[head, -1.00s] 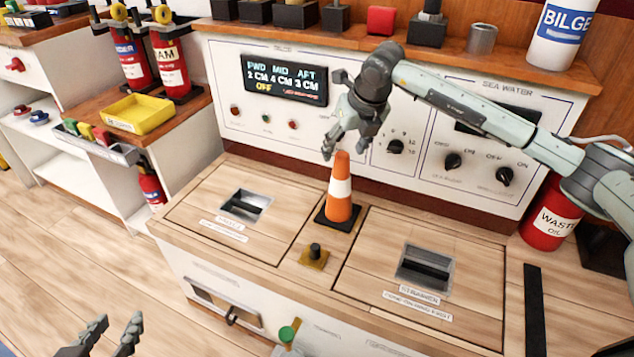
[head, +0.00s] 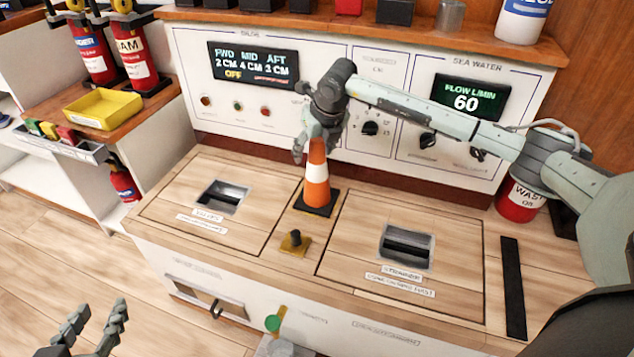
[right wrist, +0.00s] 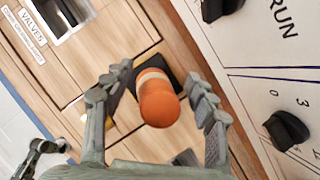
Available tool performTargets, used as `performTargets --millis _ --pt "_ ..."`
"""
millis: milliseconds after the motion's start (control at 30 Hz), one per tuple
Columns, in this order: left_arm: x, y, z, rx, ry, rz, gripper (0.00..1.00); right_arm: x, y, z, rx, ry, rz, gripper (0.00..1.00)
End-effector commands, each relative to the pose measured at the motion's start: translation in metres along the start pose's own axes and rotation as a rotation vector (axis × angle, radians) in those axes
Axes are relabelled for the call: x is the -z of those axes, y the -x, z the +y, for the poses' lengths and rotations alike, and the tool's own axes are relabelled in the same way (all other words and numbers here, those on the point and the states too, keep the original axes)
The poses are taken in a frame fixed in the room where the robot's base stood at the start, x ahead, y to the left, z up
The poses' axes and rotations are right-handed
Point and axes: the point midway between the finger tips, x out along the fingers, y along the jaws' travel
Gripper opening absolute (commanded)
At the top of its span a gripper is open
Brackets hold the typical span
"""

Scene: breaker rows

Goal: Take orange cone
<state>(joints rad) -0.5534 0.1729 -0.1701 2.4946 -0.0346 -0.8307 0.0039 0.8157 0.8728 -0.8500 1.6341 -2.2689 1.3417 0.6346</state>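The orange cone (head: 317,182) with a white band stands upright on its black square base on the wooden counter. In the right wrist view the cone (right wrist: 158,100) is seen from above, its tip between the fingers. My right gripper (head: 312,150) is open at the cone's top, with a finger to each side. In the right wrist view both fingers of this gripper (right wrist: 157,105) stand apart from the cone. My left gripper (head: 97,322) is open and empty at the lower left, in front of the counter and far from the cone.
The counter has two hatches with recessed handles (head: 222,197) (head: 405,246) and a small brass knob plate (head: 295,242). A control panel (head: 375,80) rises behind the cone. A yellow tray (head: 104,108) sits on the left shelf. A black strip (head: 512,287) lies at right.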

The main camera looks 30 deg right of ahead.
Motion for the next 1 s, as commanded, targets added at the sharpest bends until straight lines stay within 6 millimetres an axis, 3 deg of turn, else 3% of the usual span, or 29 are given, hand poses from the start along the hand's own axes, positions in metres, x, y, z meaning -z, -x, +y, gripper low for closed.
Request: performTargets --millis 67,433,1000 --pt "0.0 -0.0001 0.0001 0.0 0.0 0.0 0.35 0.0001 0.0001 -0.0001 0.0 0.0 0.0 0.46" --pt "-0.0003 -0.0001 0.0 0.0 0.0 -0.001 0.35 0.0001 0.0004 0.0 0.0 0.0 0.0 0.0" --pt "-0.0004 0.0001 -0.0006 0.001 0.0 -0.004 0.35 -0.0031 0.0052 0.0 -0.001 0.0 -0.003 0.0"
